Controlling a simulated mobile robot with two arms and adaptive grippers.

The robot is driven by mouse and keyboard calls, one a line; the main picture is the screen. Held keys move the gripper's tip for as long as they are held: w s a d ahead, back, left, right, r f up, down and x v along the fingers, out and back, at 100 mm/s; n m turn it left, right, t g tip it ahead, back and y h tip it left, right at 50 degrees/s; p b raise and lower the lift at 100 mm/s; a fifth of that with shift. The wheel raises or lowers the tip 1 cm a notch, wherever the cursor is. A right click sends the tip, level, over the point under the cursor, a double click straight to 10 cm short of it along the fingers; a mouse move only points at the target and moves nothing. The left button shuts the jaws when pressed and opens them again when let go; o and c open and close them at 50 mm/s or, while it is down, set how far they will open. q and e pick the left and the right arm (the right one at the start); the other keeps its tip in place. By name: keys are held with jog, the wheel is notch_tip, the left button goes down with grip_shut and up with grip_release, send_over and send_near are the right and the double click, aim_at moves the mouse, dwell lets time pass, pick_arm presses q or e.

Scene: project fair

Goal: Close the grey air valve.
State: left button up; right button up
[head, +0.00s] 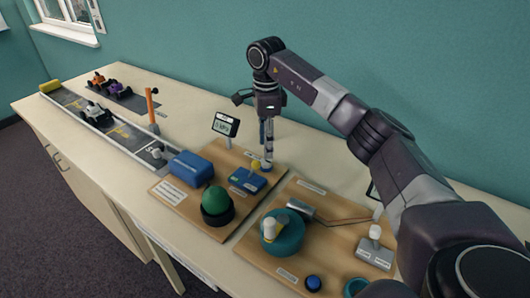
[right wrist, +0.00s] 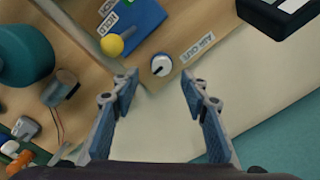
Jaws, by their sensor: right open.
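The grey air valve (right wrist: 161,65) is a small round pale knob with a dark pointer mark, on a wooden board beside a label reading "AIR OUT". In the head view the valve (head: 266,166) shows at the board's back corner, just below my right gripper (head: 267,150), which points down over it. In the right wrist view my right gripper (right wrist: 160,88) has its two blue-grey fingers spread wide and empty. The knob appears just beyond the gap between the fingertips; I see no contact. My left gripper is not in view.
Close to the valve are a blue block (head: 246,181) with a yellow ball-topped lever (head: 255,165) and a small display (head: 225,125). A green dome (head: 215,200) and blue box (head: 190,167) share the board. A second board (head: 340,245) with a teal wheel (head: 283,238) stands right.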

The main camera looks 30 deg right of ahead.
aim_at(266, 161)
notch_tip(266, 161, down, 3)
jog(key=shift+s+d+f, duration=0.1)
jog(key=shift+w+f+p, duration=0.2)
jog(key=shift+f+p, duration=0.15)
jog(key=shift+f, duration=0.85)
jog(key=c, duration=0.5)
jog(key=shift+c, duration=1)
grip_shut()
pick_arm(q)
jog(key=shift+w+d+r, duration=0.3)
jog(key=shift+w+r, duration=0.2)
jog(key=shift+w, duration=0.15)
